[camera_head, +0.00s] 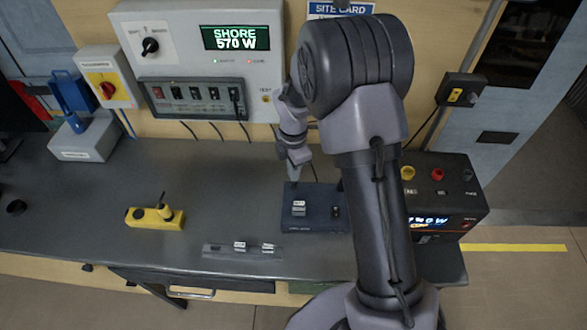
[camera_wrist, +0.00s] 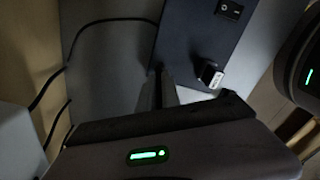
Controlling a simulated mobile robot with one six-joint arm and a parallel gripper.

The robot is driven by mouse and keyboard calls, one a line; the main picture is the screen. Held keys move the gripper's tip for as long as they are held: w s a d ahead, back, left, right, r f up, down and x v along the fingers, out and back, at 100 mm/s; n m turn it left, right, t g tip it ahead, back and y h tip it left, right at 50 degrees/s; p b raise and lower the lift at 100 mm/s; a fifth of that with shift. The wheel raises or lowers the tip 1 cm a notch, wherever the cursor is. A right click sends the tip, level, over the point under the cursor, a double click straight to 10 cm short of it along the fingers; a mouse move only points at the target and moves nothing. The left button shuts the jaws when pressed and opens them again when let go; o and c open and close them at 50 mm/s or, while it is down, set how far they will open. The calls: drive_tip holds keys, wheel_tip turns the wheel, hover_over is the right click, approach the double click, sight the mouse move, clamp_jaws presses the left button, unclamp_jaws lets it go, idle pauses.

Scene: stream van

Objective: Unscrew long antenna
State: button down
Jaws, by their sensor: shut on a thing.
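My gripper (camera_head: 297,168) points down at the back left corner of a dark blue box (camera_head: 322,222) on the grey bench. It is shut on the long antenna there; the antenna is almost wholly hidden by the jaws. In the wrist view the fingers (camera_wrist: 164,84) reach down beside the box (camera_wrist: 193,45), near its edge. How far the antenna is turned out cannot be told. A silver-ended plug (camera_head: 299,209) stands on the box; it also shows in the wrist view (camera_wrist: 210,74). A small black rocker switch (camera_wrist: 230,10) shows there too.
A grey strip (camera_head: 220,249) with two small pieces lies in front of the box. A yellow device (camera_head: 155,218) stands to the left. A black power unit (camera_head: 445,200) stands at the right, behind my arm. A shore panel (camera_head: 190,50) is on the back wall.

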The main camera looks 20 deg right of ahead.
drive_tip(key=shift+n, duration=0.3)
drive_tip(key=shift+n+p, duration=1.2)
drive_tip(key=shift+n, duration=0.5)
drive_tip(key=shift+n, duration=0.3)
drive_tip(key=shift+n+p, duration=1.15)
drive_tip(key=shift+n, duration=0.45)
drive_tip(key=c, duration=1.6)
unclamp_jaws()
